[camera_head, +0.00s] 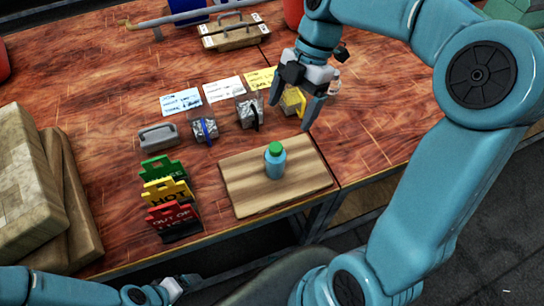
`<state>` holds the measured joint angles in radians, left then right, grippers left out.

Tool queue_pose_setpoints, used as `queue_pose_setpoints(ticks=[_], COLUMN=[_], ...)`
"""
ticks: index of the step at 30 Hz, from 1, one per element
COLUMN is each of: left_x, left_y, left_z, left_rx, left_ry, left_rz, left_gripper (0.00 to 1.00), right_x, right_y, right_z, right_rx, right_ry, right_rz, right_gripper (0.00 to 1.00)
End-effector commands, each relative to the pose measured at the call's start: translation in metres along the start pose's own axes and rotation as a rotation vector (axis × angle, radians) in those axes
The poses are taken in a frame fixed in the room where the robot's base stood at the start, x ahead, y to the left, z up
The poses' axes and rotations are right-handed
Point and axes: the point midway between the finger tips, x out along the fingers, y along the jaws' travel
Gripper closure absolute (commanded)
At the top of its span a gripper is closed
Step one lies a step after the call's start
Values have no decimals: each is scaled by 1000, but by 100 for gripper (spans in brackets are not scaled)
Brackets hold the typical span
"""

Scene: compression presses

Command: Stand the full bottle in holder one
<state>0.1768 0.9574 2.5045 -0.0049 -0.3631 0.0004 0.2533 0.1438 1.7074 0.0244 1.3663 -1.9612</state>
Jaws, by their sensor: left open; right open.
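A small blue bottle (275,166) with a green cap stands upright on a wooden board (244,197) near the table's front edge. I cannot tell how full it is. Three small clear boxes stand in a row behind it: one with a blue strip (203,131), one with a black strip (248,113), and one with yellow (291,101). I cannot tell which thing is holder one. My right gripper (292,113) is open, pointing down over the yellow box and partly hiding it. My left gripper (172,291) is open, low in front of the table, away from the bottle.
Blue (181,102), white (223,88) and yellow (260,78) cards lie behind the boxes. A grey handled block (158,136) and green (163,169), yellow (167,191) and red (173,216) signs stand left. Large slabs (30,195) fill the left edge.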

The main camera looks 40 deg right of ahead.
Motion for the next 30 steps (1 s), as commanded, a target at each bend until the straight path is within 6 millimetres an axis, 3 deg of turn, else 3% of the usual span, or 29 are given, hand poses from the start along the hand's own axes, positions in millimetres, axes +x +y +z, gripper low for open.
queue_pose_setpoints(ticks=[5,16,25,30], left_x=[0,3,1,-3], left_y=[0,-1,0,1], left_z=[0,0,0,0], left_rx=[1,1,1,1], left_ry=[-1,-1,0,0], left_rz=[0,0,0,0], left_gripper=[14,14,14,14], right_x=[5,86,114,142], right_y=[0,-1,2,2], right_z=[-5,-3,-2,4], right_rx=[-21,-26,-23,-22], right_ry=[-4,-3,-4,-3], right_rz=[4,-3,0,-1], right_gripper=[12,12,12,12])
